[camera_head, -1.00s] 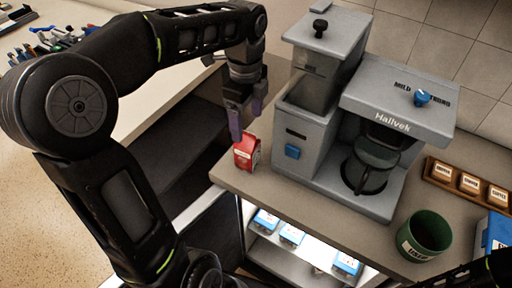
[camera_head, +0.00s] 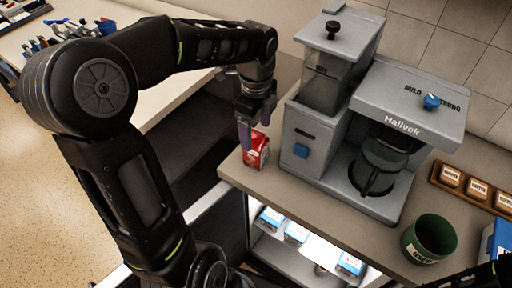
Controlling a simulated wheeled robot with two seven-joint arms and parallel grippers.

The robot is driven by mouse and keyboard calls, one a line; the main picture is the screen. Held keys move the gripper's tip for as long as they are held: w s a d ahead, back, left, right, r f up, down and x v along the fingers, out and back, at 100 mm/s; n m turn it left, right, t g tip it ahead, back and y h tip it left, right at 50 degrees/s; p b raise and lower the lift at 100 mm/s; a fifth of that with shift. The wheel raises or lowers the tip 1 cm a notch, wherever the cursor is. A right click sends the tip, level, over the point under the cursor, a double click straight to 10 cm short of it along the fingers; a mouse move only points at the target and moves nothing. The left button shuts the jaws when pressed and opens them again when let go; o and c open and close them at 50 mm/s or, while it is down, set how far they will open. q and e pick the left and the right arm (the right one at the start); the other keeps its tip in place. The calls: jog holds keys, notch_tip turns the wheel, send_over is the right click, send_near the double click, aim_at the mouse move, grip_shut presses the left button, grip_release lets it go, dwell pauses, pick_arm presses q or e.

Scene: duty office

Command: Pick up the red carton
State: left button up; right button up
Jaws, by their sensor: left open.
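The red carton (camera_head: 257,152), with a white label, stands upright on the counter, near its left end and left of the coffee machine. My left gripper (camera_head: 254,138) points down at the carton from above and behind, with a purple-grey finger beside its left side. The jaws are open, and the carton does not look gripped. Part of the carton's top is hidden by the gripper. Of my right arm, only a dark part shows at the bottom right corner; its gripper is not visible.
The grey coffee machine (camera_head: 398,127) with a glass pot (camera_head: 376,168) stands close right of the carton. A green tub (camera_head: 429,238) and a wooden tray (camera_head: 462,197) are further right. Blue-white boxes (camera_head: 296,233) sit on a shelf below. A dark gap lies left of the counter.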

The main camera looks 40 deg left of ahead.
aim_at(258, 157)
pick_arm(q)
notch_tip(258, 157, down, 4)
jog(key=shift+r, duration=0.25)
jog(key=shift+c, duration=0.4)
grip_shut()
dwell(0.7)
